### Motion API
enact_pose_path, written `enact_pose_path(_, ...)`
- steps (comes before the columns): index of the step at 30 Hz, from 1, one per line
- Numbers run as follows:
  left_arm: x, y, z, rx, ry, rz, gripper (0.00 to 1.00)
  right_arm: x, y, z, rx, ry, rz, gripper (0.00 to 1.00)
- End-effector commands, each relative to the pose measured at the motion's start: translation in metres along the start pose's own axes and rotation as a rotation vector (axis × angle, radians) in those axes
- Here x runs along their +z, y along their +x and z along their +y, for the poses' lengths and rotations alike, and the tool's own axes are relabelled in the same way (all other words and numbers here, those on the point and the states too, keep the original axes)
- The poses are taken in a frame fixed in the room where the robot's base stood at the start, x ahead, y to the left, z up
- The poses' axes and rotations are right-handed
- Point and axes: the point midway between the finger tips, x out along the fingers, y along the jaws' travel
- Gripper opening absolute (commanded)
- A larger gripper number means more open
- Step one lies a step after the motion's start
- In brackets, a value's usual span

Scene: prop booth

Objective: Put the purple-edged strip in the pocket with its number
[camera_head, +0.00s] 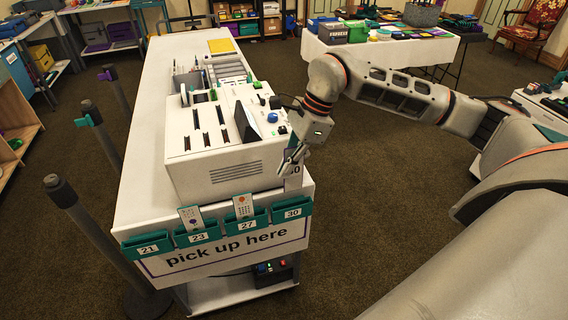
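My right gripper (291,165) reaches in from the right and points down at the front right corner of the white machine. It appears shut on a white strip (294,183) that hangs upright below it. The strip's print ends in a 0; the first digit is partly hidden, and I cannot make out the edge colour. The strip is just above the teal pocket marked 30 (293,213), which looks empty. The pockets marked 23 (198,237) and 27 (247,226) each have a strip standing in them. The pocket marked 21 (148,250) looks empty. My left gripper is out of view.
The white machine (215,165) with slots and buttons stands on the long white counter (150,150), close beside my gripper. The "pick up here" sign (228,248) is below the pockets. Dark posts (85,220) stand at the left. Carpet right of the counter is clear.

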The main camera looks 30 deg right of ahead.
Motion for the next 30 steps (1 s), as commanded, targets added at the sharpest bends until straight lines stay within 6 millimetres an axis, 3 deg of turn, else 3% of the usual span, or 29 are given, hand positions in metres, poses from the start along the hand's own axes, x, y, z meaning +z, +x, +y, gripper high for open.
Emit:
enact_pose_path(18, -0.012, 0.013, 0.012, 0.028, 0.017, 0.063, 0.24, -0.015, 0.037, 0.0, 0.002, -0.001, 0.0, 0.0)
enact_pose_path(30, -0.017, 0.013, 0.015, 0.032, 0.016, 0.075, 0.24, -0.017, 0.042, 0.0, 0.002, -0.002, 0.0, 0.0)
